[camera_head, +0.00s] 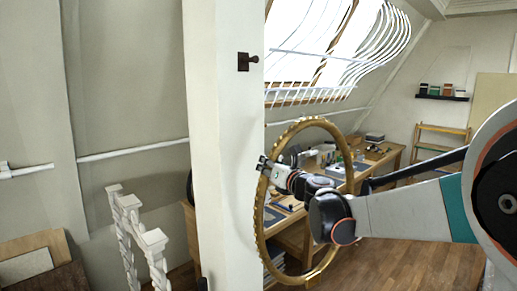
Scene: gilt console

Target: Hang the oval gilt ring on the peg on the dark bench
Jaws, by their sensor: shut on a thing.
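The oval gilt ring (306,122) hangs upright in the air in the middle of the view, with a notched outer edge. My gripper (264,165) is shut on the left side of its rim. A small dark peg (249,61) sticks out to the right from a square plate on the white pillar, not on a bench. The peg is above and to the left of the ring, apart from it. I cannot tell their difference in depth.
The white pillar (225,180) stands just left of the ring. White balusters (155,240) and brown boards (45,255) are at lower left. A cluttered wooden workbench (390,157) stands behind the ring. The wooden floor at lower right looks clear.

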